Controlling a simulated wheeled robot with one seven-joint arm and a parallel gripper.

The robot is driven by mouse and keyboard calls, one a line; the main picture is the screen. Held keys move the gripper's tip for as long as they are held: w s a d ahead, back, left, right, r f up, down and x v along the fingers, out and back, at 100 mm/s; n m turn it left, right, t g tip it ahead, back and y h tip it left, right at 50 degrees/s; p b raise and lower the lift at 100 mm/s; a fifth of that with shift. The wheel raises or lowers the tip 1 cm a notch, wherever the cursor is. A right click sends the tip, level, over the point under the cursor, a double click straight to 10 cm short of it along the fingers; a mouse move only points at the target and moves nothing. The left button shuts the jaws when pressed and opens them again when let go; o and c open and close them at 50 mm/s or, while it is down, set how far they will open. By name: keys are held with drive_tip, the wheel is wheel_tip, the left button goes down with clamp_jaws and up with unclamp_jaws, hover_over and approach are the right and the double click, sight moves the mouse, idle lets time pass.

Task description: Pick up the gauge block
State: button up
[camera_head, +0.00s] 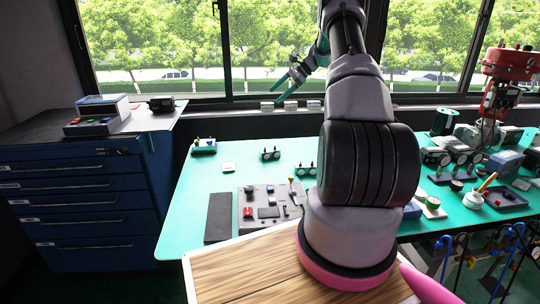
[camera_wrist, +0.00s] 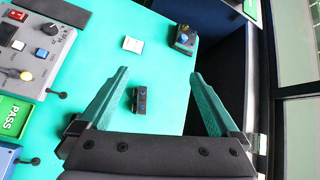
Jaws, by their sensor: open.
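My gripper (camera_wrist: 158,72) is open and empty. Its two teal fingers appear on either side of the block in the wrist view, with the block nearer the left finger. In the head view my gripper (camera_head: 282,92) is raised well above the mat, near the window.
A white square piece (camera_wrist: 132,44) and a small teal device (camera_wrist: 186,38) lie beyond the block. A grey control panel (camera_wrist: 30,40) and a green PASS sign (camera_wrist: 14,115) are at left. The mat around the block is clear. The window sill (camera_head: 232,107) borders the back.

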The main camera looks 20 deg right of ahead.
drive_tip(key=d+f+m+t+y, duration=0.1)
drive_tip(key=d+f+m, duration=0.1)
drive_tip(key=d+f, duration=0.35)
drive_tip(key=d+f+m+y, duration=0.1)
drive_tip(key=d+f, duration=0.1)
drive_tip(key=f, duration=0.7)
drive_tip(key=m+t+y, duration=0.1)
drive_tip(key=m, duration=0.2)
approach(276, 149)
drive_tip(key=shift+s+d+r, duration=0.55)
drive_tip(key=shift+d, duration=0.1)
drive_tip(key=shift+a+f+t, duration=0.1)
drive_tip(key=shift+f+t, duration=0.15)
drive_tip(key=shift+t, duration=0.05)
drive_tip(key=x, duration=1)
drive_tip(key=shift+w+a, duration=0.1)
drive_tip(key=shift+a, duration=0.1)
clamp_jaws()
